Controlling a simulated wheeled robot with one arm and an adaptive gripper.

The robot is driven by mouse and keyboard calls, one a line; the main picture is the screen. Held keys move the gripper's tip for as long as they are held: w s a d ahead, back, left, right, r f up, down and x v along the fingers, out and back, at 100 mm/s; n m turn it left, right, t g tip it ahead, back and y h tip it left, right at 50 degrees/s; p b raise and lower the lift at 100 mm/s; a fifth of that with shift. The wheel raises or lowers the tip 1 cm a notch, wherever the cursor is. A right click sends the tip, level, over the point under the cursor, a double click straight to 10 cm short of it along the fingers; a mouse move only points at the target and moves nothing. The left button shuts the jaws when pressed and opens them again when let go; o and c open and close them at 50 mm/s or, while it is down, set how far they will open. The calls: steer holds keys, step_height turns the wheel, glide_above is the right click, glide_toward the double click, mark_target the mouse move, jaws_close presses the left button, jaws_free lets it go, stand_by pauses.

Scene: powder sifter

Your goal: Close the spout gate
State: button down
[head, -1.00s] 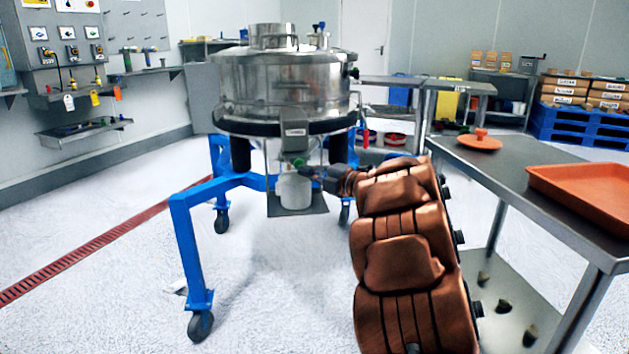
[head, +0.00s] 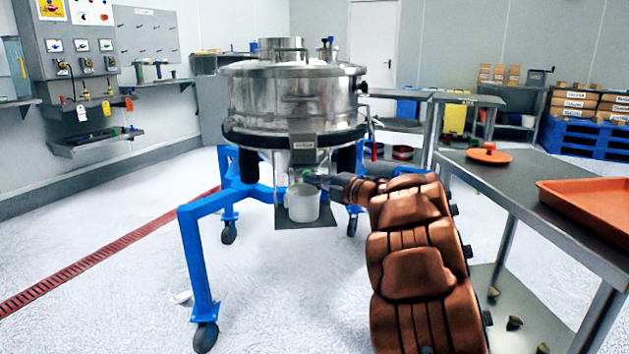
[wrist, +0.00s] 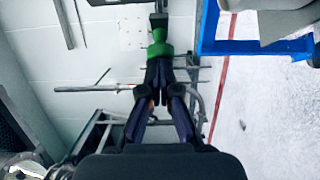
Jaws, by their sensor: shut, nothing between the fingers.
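The steel sifter drum (head: 295,95) stands on a blue wheeled frame. Its spout (head: 303,146) points down at the front. A white pot (head: 303,204) stands below the spout on a small plate (head: 318,220). My gripper (head: 312,179) is at the spout's lower right, just above the pot's rim. A small green part shows at its tip. In the wrist view, my gripper (wrist: 158,72) is shut, with its fingertips close against a green part (wrist: 159,45) under a dark block. I cannot tell whether they touch. The gate plate itself is not clearly visible.
A steel table (head: 530,190) with an orange lid (head: 488,154) and orange tray (head: 590,196) stands at the right, near my arm. The blue frame leg (head: 196,270) stands at the front left.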

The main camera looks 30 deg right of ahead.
steer(key=w+p, duration=0.1)
steer(key=w+d, duration=0.1)
steer(key=w+d+p, duration=0.1)
steer(key=w, duration=0.1)
steer(key=shift+d+r+p, duration=0.1)
steer(key=shift+r+p, duration=0.05)
steer(key=shift+p, duration=0.15)
steer(key=shift+s+a+b, duration=0.35)
steer(key=shift+a, duration=0.15)
steer(key=a+p+v, duration=0.1)
steer(key=a+v, duration=0.1)
steer(key=v, duration=1)
steer(key=shift+s+p, duration=0.35)
steer(key=shift+s, duration=0.25)
steer(key=shift+d, duration=0.15)
